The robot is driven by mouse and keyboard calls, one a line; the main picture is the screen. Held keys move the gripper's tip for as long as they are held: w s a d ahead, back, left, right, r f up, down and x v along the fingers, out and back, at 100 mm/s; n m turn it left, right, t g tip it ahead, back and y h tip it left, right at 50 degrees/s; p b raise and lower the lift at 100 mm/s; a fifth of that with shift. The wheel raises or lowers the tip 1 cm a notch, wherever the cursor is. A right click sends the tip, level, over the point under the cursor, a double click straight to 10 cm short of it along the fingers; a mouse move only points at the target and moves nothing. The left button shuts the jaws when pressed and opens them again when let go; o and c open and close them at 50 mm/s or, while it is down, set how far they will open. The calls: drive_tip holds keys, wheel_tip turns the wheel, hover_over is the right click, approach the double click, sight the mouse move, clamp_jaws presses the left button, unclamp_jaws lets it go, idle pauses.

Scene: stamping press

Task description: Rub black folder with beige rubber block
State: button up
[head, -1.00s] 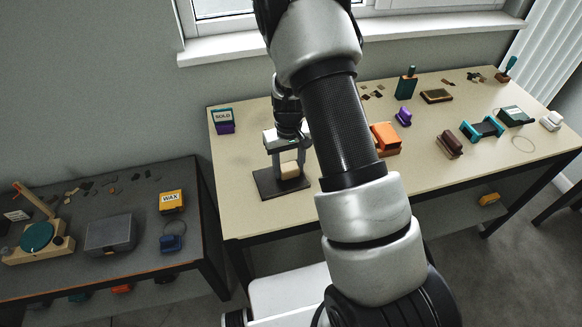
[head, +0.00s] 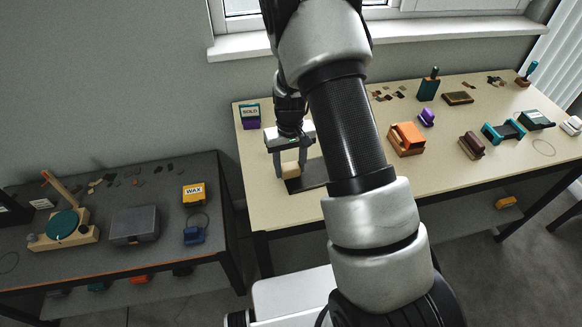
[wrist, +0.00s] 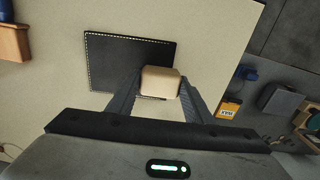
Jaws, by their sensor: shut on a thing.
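The black folder (head: 315,175) lies flat on the beige table near its left end. It also shows in the wrist view (wrist: 125,62), with light stitching along its edges. My gripper (head: 291,171) points down and is shut on the beige rubber block (head: 290,169). In the wrist view the block (wrist: 160,81) sits between my two fingertips (wrist: 160,88), over the folder's edge near one corner. Whether the block touches the folder cannot be told. My arm hides part of the folder's right side in the head view.
A sign reading SOLD (head: 250,113) stands behind, at the table's back left. An orange block-like item (head: 406,139) and a dark red one (head: 472,145) lie to the right. A lower dark table (head: 110,265) at left holds a grey box and a yellow WAX box (head: 194,193).

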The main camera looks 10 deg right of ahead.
drive_tip(key=r, duration=0.2)
drive_tip(key=shift+d+r+p, duration=0.3)
drive_tip(key=shift+r+p, duration=0.05)
drive_tip(key=shift+p, duration=0.05)
drive_tip(key=shift+r+p, duration=1.25)
drive_tip(key=shift+r, duration=0.95)
drive_tip(key=shift+w, duration=0.1)
